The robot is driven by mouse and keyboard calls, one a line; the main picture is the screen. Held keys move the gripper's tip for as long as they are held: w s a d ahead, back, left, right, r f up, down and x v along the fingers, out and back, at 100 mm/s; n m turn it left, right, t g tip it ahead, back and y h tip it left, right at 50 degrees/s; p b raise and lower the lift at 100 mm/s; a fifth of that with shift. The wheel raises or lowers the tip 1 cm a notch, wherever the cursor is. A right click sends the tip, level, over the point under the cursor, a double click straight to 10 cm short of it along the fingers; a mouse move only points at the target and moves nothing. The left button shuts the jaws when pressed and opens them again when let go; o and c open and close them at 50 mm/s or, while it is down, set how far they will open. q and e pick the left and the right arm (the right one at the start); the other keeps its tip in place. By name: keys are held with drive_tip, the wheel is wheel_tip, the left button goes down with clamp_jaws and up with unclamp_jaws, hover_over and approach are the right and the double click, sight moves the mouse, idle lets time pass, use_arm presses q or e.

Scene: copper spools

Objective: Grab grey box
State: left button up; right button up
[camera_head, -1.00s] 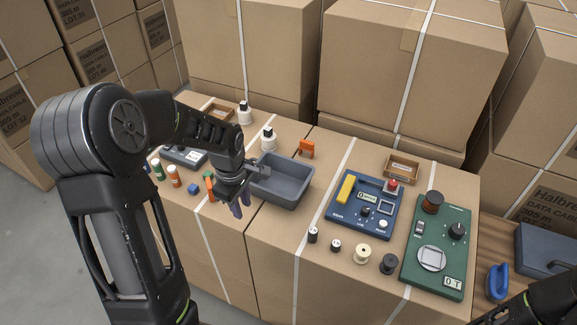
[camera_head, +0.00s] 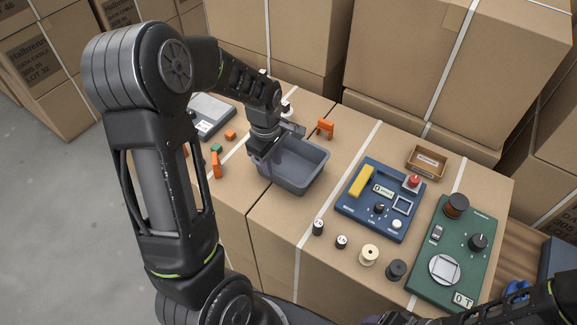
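The grey box (camera_head: 306,181) is an open, empty-looking tray on the cardboard cartons, left of the blue device. My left gripper (camera_head: 262,158) is at the box's left end, pointing down by its rim. The fingers are dark and partly hidden by the wrist, so I cannot tell whether they are around the wall or closed on it. My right arm (camera_head: 535,306) comes in at the lower right. Its gripper end is dark and cut by the bottom edge, so its fingers cannot be read.
A blue device (camera_head: 381,199) and a green device (camera_head: 455,254) stand to the right. Several spools, including a cream one (camera_head: 369,254), line the front edge. A small brown tray (camera_head: 427,162) and an orange piece (camera_head: 325,128) are behind. Large cartons (camera_head: 455,75) block the back.

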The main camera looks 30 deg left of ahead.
sight(275, 177)
use_arm(q)
drive_tip(key=shift+f, duration=0.25)
drive_tip(key=f+b, duration=0.2)
drive_tip(key=f, duration=0.1)
drive_tip(key=f+b, duration=0.1)
drive_tip(key=f, duration=0.1)
drive_tip(key=shift+w+f+b, duration=0.2)
drive_tip(key=shift+w+b, duration=0.15)
drive_tip(key=shift+b, duration=0.05)
drive_tip(key=shift+r, duration=0.1)
clamp_jaws()
idle(1.4)
